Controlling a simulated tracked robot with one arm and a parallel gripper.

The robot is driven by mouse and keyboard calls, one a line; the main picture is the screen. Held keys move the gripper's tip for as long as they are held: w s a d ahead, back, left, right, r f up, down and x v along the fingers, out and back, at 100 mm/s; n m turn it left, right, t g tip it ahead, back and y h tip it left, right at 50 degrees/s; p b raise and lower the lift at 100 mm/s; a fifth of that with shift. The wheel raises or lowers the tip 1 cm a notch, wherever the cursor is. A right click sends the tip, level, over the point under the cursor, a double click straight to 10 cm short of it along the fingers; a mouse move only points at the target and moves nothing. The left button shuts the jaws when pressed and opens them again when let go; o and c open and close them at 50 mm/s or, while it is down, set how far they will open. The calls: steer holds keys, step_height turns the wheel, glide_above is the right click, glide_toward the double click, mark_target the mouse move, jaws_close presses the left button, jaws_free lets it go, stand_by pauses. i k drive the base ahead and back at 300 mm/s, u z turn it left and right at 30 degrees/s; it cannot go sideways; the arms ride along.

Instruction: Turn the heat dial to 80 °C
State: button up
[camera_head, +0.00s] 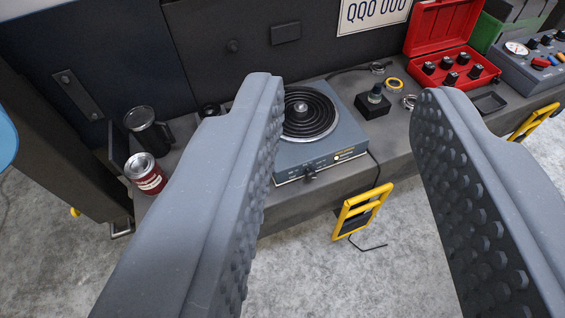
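A blue-grey hotplate (332,152) with a black coil top stands on the bench in the middle of the view. Its small black heat dial (310,174) sits on the front face, low and left of centre. The markings around the dial are too small to read. My gripper (345,90) is open, with its two grey studded fingers wide apart and nothing between them. The fingertips are nearer the camera than the hotplate, and the dial shows in the gap, closer to the left finger. The left finger hides the hotplate's left edge.
A red-labelled can (146,174) and a dark mug (148,130) stand on the bench at left. Right of the hotplate are a black box with a knob (374,103), a yellow ring (393,84) and an open red case (448,60). Yellow brackets (361,211) stick out from the bench front.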

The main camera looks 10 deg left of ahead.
mark_target(310, 175)
steer(key=z, duration=1.45)
steer(key=k, duration=0.95)
steer(key=u, duration=0.75)
steer(key=i, duration=1.05)
steer(key=z, duration=0.05)
